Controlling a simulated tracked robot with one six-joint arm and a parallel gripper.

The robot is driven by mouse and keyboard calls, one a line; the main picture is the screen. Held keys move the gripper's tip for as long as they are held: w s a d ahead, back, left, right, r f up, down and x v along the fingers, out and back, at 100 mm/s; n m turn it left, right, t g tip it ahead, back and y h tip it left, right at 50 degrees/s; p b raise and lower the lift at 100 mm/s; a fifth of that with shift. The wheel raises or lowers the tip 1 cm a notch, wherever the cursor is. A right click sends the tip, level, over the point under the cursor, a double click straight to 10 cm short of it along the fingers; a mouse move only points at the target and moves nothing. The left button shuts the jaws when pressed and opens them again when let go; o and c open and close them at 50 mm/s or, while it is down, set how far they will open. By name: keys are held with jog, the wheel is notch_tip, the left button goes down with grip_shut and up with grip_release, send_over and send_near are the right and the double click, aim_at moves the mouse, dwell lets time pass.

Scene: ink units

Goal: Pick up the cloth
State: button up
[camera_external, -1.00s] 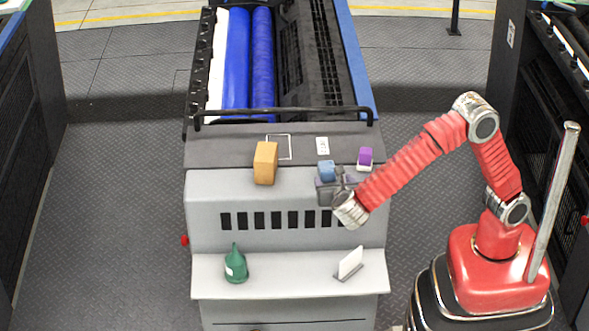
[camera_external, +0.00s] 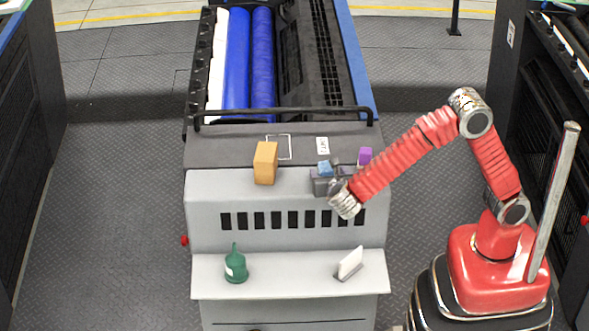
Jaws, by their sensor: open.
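No item clearly reads as a cloth at this size. A small blue item (camera_external: 324,167) sits on the machine's dark top ledge, and I cannot tell if it is cloth. My gripper (camera_external: 322,180) is open at the ledge's front edge, just in front of the blue item, and hides its lower part. I cannot tell if they touch. A purple item (camera_external: 365,155) stands just right of the gripper, its lower part hidden by my arm.
An orange block (camera_external: 265,163) stands left on the dark ledge (camera_external: 220,152). A green bottle (camera_external: 235,265) and a white card in a holder (camera_external: 350,263) stand on the lower shelf (camera_external: 290,280). A black rail (camera_external: 285,112) runs behind the ledge.

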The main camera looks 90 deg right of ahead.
aim_at(328, 171)
jog(key=shift+x, duration=2.55)
jog(key=shift+s, duration=0.1)
jog(key=shift+c, duration=0.6)
jog(key=c, duration=1)
jog(key=shift+r, duration=0.15)
notch_tip(328, 171, up, 10)
jog(key=shift+f, duration=0.1)
